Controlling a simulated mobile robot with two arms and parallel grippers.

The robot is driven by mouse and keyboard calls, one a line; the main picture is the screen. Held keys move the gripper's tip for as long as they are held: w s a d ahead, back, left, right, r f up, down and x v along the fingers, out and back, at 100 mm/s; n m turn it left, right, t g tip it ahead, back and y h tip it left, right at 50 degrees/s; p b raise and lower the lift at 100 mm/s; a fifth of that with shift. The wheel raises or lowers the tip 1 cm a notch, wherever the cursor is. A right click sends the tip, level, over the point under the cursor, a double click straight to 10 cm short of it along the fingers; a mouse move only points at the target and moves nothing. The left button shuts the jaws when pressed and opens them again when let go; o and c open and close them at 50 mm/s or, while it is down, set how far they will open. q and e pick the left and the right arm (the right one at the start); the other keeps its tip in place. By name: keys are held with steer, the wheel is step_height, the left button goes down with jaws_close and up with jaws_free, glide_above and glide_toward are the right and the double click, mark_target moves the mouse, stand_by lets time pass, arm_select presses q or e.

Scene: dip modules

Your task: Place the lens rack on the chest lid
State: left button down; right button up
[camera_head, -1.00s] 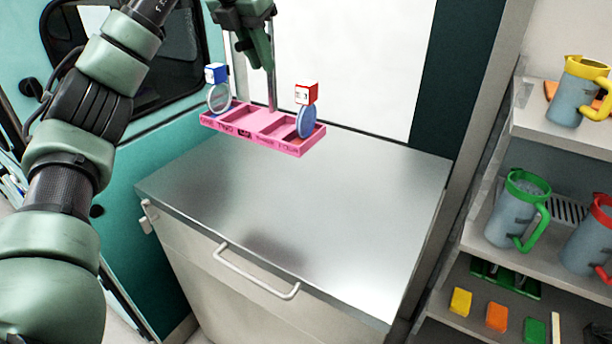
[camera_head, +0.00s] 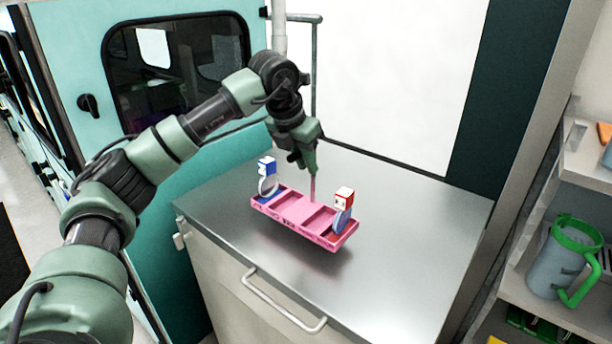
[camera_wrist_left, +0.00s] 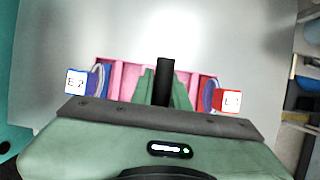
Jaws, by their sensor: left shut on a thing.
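The pink lens rack (camera_head: 285,209) is over the metal chest lid (camera_head: 410,240), toward its back left part. It looks level and low, with a dark shadow on the lid by its front edge; I cannot tell whether it touches. A lens with a blue tag (camera_head: 267,168) stands in its left end and a lens with a red tag (camera_head: 344,197) in its right end. My left gripper (camera_head: 312,168) is above the rack, shut on its thin upright handle. In the left wrist view the rack (camera_wrist_left: 128,78) shows behind the gripper (camera_wrist_left: 165,88), which hides its middle. My right gripper is not in view.
A teal door with a window (camera_head: 180,70) stands at the left. A vertical metal post with a rail (camera_head: 315,70) rises behind the rack. Shelves with a green-handled jug (camera_head: 560,258) stand at the right. The lid's right and front parts are clear.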

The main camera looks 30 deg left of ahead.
mark_target(296, 152)
arm_select(q)
steer(key=shift+f+p, duration=0.3)
steer(key=shift+f, duration=1.7)
steer(key=c, duration=1.4)
jaws_free()
steer(key=shift+f, duration=0.1)
steer(key=shift+o, duration=0.2)
steer(key=shift+s+r, duration=0.15)
steer(key=shift+r, duration=0.25)
steer(key=b+v, duration=0.2)
steer(key=v, duration=0.9)
steer(key=shift+r+b, duration=0.2)
steer(key=shift+b, duration=0.2)
